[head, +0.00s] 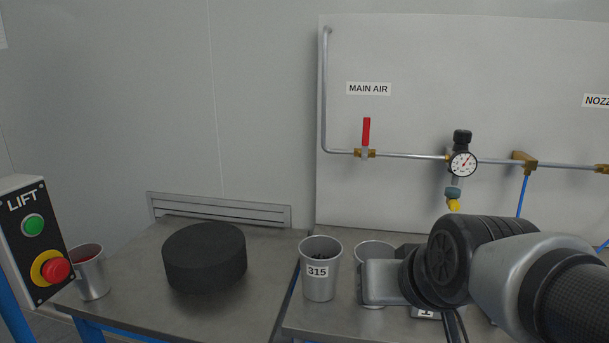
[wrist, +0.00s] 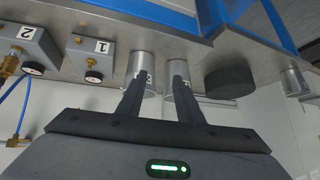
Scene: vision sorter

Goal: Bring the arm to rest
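My gripper (wrist: 160,78) shows in the wrist view as two dark fingers standing apart with nothing between them. It is open and empty. The fingers point toward two metal cups on the bench and cover part of both. One cup, marked 315 (head: 319,270), stands upright and also shows in the wrist view (wrist: 180,70). The other cup (head: 374,249) is partly hidden behind my arm in the head view and also shows in the wrist view (wrist: 141,66). My arm reaches in from the right over the bench; the fingers cannot be made out in the head view.
A thick black disc (head: 205,258) lies on the left bench. A cup with a red inside (head: 90,272) and the LIFT button box (head: 36,240) stand farther left. Boxes marked 1 (wrist: 96,57) and 2 (wrist: 30,45) have gauges. Air pipes run along the wall behind.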

